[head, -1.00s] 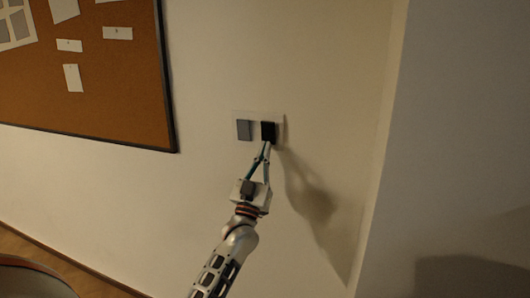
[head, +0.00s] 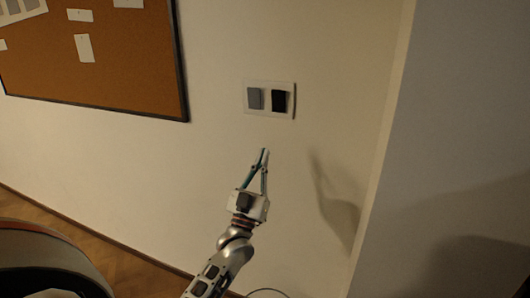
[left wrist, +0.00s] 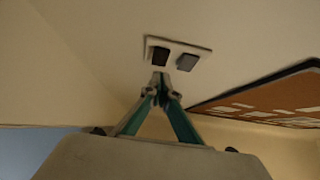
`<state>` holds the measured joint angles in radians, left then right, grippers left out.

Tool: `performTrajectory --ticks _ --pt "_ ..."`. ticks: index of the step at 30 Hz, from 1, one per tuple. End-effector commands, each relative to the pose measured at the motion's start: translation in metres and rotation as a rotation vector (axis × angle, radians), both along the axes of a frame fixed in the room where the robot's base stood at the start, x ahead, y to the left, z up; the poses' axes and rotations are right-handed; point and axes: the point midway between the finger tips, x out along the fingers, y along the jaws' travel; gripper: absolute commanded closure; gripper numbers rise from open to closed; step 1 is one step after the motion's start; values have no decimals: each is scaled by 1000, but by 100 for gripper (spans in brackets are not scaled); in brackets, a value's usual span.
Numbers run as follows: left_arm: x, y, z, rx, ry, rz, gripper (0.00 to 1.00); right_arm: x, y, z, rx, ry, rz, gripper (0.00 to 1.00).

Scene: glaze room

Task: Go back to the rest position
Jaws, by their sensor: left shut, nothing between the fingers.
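My left gripper (head: 264,152) is shut and empty in the head view, below a wall switch plate and apart from it. Its closed fingertips also show in the left wrist view (left wrist: 160,76). The white switch plate (head: 269,85) holds a grey rocker (head: 254,98) on the left and a black rocker (head: 279,101) on the right. In the left wrist view the plate (left wrist: 204,49) lies beyond the fingertips, with the black rocker (left wrist: 160,56) on the left and the grey rocker (left wrist: 187,61) on the right. My right gripper is in neither view.
A cork board (head: 110,60) with pinned white papers hangs on the wall at the upper left. A wall corner juts out on the right. A dark rounded object (head: 45,262) stands at the lower left above the wooden floor (head: 130,265). The wall around the gripper is clear.

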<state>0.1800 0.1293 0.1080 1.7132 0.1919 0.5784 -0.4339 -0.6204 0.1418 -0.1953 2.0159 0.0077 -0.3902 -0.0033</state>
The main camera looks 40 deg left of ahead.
Motion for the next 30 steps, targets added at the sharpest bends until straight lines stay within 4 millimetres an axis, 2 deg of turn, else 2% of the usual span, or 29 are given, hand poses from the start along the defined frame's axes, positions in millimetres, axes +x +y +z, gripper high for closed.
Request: performTrajectory --ticks 14,17,20,23,24,26,30 --pt "0 0 0 0 1 0 100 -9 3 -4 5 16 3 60" --pt "0 -6 -9 6 29 -11 100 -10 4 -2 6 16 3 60" --pt "-3 -24 -38 24 120 -46 100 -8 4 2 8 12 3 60" --pt "-12 -53 -87 53 269 -102 100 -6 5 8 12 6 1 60" --pt "-19 -66 -111 63 339 -126 100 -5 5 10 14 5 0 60" --pt "-32 -85 -146 77 443 -163 100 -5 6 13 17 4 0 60" --pt "-75 -125 -224 105 679 -235 100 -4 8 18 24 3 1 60"
